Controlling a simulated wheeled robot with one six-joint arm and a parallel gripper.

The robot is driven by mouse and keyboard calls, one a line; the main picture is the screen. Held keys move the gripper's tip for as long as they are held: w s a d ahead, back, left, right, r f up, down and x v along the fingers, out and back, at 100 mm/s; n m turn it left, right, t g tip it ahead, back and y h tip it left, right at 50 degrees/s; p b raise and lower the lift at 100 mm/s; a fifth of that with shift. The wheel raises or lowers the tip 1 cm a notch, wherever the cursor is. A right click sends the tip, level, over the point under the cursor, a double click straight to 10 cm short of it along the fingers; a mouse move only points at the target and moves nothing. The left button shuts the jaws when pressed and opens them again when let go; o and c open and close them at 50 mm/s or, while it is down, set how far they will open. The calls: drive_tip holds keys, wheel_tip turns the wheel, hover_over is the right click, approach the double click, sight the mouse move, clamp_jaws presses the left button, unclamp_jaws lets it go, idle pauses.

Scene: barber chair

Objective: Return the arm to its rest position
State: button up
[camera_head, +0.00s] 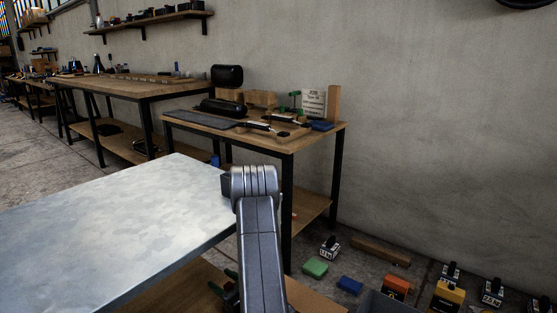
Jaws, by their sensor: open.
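The joint overlaps the right corner of the pale metal tabletop (110,235) in the picture. I cannot tell whether it touches the tabletop. No gripper fingers show, and no held object shows.
A wooden workbench (285,141) with tools, boxes and a black case stands behind my arm. Another bench (120,88) stands further left along the wall. Blocks and weights, including a green block (315,267), lie on the floor at right. The metal tabletop is bare.

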drive_tip(key=shift+d+r, duration=0.2)
drive_tip(key=shift+r, duration=1.6)
